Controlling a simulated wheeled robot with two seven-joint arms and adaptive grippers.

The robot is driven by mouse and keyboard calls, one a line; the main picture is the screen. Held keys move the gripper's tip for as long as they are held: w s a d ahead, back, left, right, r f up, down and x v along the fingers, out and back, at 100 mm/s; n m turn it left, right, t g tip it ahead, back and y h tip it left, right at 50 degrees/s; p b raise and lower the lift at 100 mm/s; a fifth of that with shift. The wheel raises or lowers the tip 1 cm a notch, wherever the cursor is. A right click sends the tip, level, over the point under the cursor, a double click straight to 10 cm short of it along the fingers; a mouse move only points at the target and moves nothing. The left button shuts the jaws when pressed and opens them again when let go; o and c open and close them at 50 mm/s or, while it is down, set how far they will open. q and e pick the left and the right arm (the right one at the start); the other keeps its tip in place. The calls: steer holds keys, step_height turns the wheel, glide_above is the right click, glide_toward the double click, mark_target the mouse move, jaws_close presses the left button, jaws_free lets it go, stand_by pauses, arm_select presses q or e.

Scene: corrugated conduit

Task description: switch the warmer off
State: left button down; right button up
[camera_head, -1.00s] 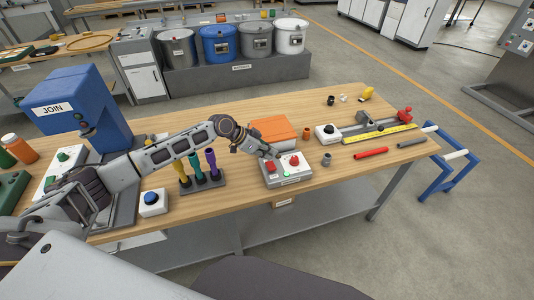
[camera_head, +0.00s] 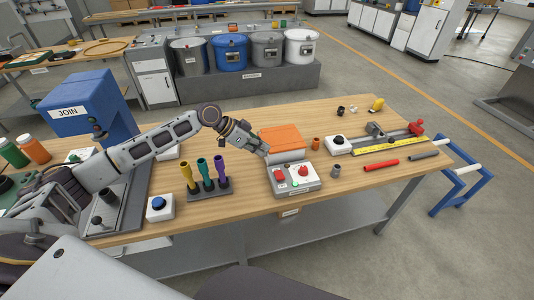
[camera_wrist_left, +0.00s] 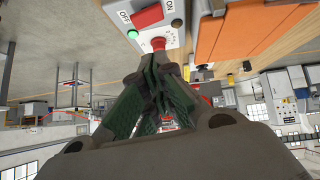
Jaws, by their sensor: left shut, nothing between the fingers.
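The warmer is a box with an orange top (camera_head: 282,140) and a light grey control panel (camera_head: 312,183) in front. The panel carries a red rocker switch (camera_head: 280,174) on the left and a red knob (camera_head: 303,170) on the right. In the left wrist view the red rocker (camera_wrist_left: 147,15) lies between the words OFF and ON, with a green lamp (camera_wrist_left: 132,34) near OFF. The red knob (camera_wrist_left: 158,43) shows just past my fingertips. My left gripper (camera_head: 265,153) is shut and empty, above the panel's back left edge, apart from the rocker. My right gripper is out of view.
A rack with yellow, teal and purple tubes (camera_head: 207,174) and a blue-button box (camera_head: 159,206) stand left of the warmer. To the right are a small copper part (camera_head: 316,143), a grey cup (camera_head: 336,171), a white box with a black button (camera_head: 338,145) and a red tube (camera_head: 381,166).

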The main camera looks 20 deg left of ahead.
arm_select(q)
steer(key=shift+s+a+r, duration=0.15)
steer(key=shift+a+r, duration=0.15)
steer(key=shift+r, duration=0.1)
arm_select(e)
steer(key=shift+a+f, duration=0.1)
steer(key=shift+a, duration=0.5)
arm_select(q)
steer(key=shift+s+r+g+h, duration=0.2)
steer(key=shift+g+h, duration=0.1)
steer(key=shift+g, duration=0.1)
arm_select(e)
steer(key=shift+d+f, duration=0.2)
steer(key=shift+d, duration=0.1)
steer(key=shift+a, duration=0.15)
